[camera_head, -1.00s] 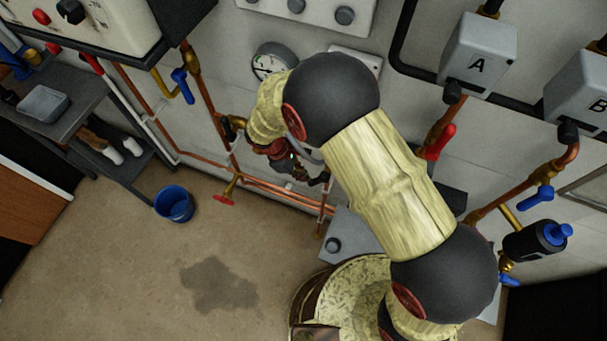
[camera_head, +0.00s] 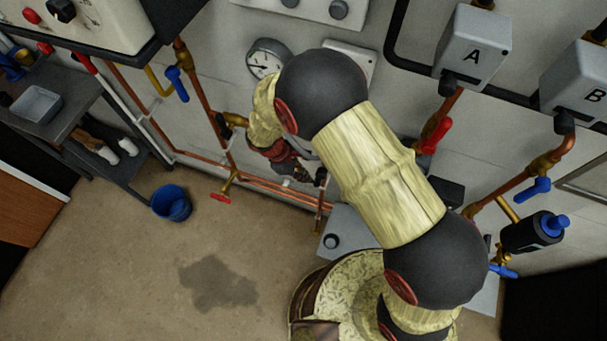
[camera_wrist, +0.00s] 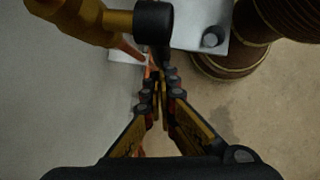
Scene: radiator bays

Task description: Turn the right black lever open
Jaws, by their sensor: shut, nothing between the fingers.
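In the wrist view a brass valve (camera_wrist: 88,18) ends in a round black hub (camera_wrist: 154,24), and a dark part, seemingly the black lever, runs down from it towards my fingertips. My gripper (camera_wrist: 160,82) is shut and empty, its fingertips just below the hub. I cannot tell whether they touch the lever. In the head view my arm covers most of this place; a small dark piece (camera_head: 321,177) shows beside my wrist, and I cannot tell whether it is lever or finger. Another brass valve with a dark handle (camera_head: 222,124) is left of my wrist.
A red lever (camera_head: 436,136) and a blue lever (camera_head: 535,190) are on pipes to the right, below boxes A (camera_head: 473,50) and B (camera_head: 588,85). A blue bucket (camera_head: 171,203) stands on the floor at left. Copper pipes (camera_head: 270,188) run low along the wall.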

